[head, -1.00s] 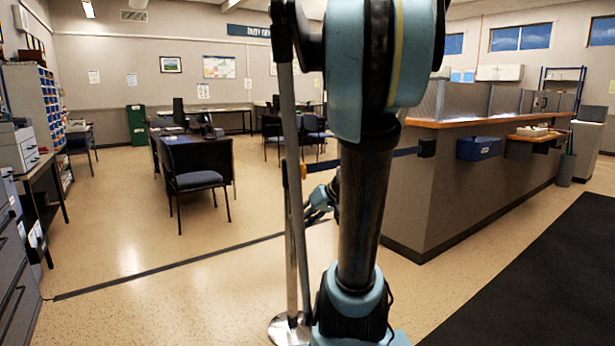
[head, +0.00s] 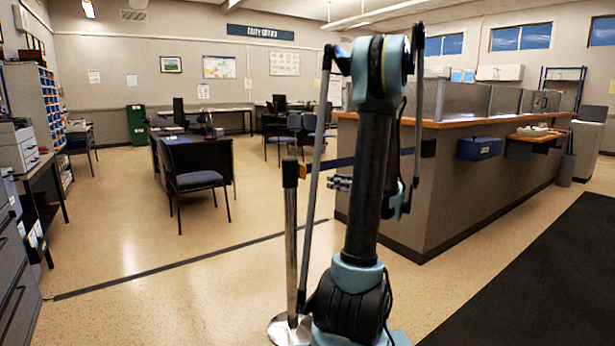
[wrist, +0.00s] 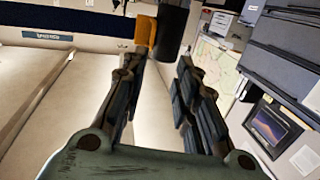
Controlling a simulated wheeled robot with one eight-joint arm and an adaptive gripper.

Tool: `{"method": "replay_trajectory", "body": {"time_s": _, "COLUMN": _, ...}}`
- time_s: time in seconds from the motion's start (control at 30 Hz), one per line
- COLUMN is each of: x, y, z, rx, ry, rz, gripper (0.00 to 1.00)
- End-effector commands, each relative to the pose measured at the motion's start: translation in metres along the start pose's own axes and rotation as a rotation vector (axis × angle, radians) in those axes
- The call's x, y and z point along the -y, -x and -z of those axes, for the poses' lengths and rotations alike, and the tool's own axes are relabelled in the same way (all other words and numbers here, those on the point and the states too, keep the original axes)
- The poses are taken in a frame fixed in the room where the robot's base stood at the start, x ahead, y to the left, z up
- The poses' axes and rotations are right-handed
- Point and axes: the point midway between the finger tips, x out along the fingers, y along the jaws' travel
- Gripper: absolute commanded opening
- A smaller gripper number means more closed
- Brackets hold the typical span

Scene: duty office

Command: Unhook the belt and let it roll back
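The chrome post (head: 291,245) with a dark top stands upright on a round base, left of my arm. A dark blue belt (head: 338,163) runs from an orange end clip (head: 303,171) at the post's top to a dark cassette (head: 428,148) on the counter; my arm hides part of it. The orange clip (wrist: 145,32) also shows in the wrist view, against the post's dark top (wrist: 172,28). My gripper (head: 335,182) is right of the post, just below belt height. In the wrist view my gripper (wrist: 158,75) is open and empty, its fingers short of the clip.
The wood-topped counter (head: 395,205) stands at right with a blue box (head: 480,148) on its side. A chair (head: 197,180) and desks are beyond. A dark strip (head: 150,272) crosses the floor; the floor left of the post is clear.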

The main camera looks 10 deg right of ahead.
Motion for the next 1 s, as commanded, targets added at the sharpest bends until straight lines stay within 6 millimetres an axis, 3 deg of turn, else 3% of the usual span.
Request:
{"method": "replay_trajectory", "body": {"time_s": 0.17, "x": -0.012, "y": 0.004, "z": 0.001, "rx": -0.036, "ry": 0.025, "rz": -0.017, "gripper": 0.28}}
{"method": "replay_trajectory", "body": {"time_s": 0.37, "x": -0.012, "y": -0.011, "z": 0.002, "rx": -0.037, "ry": 0.026, "rz": -0.015, "gripper": 0.28}}
{"method": "replay_trajectory", "body": {"time_s": 1.0, "x": -0.013, "y": -0.116, "z": 0.005, "rx": -0.036, "ry": 0.025, "rz": -0.014, "gripper": 0.28}}
